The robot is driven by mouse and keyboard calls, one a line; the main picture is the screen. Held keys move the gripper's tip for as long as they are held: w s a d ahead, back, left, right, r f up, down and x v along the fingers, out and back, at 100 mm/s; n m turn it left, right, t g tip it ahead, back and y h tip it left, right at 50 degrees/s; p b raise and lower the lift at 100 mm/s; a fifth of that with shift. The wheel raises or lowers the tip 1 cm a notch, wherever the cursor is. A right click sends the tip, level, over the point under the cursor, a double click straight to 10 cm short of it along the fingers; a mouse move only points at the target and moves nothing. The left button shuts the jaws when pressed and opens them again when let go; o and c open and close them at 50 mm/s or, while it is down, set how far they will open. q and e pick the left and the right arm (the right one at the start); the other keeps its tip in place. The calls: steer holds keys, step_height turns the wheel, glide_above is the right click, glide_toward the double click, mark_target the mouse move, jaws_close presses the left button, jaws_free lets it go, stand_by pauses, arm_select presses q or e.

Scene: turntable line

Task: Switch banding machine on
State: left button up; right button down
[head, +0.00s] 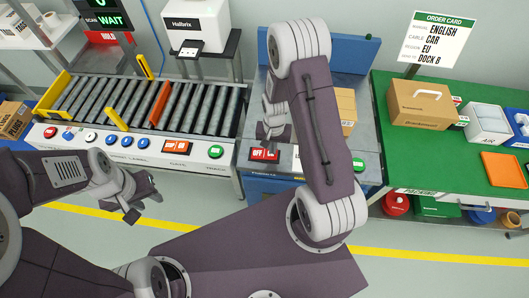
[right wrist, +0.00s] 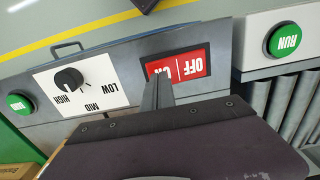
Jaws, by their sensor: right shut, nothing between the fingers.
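The banding machine (head: 253,186) is the blue and grey unit in the middle of the head view. Its red OFF/ON switch (head: 264,154) is on the front panel. In the right wrist view the switch (right wrist: 180,66) shows OFF clearly, while a finger partly covers ON. My right gripper (head: 271,132) is shut and empty, pointing down just above the switch. Its fingers (right wrist: 157,95) are at the ON half; I cannot tell whether they touch it. My left gripper (head: 143,205) looks open and empty, in front of the roller conveyor.
Right of the switch are a dial (right wrist: 68,79) marked LOW, MID, HIGH and a green button (right wrist: 20,104). A green RUN button (right wrist: 286,39) is on the neighbouring conveyor panel. A cardboard box (head: 345,106) is on the machine. A green packing table (head: 452,160) stands at right.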

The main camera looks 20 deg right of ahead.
steer(key=shift+f+b, duration=0.55)
steer(key=shift+f, duration=0.25)
steer(key=shift+r, duration=0.1)
step_height(320, 180, up, 7)
steer(key=p, duration=0.6)
steer(key=shift+p, duration=0.3)
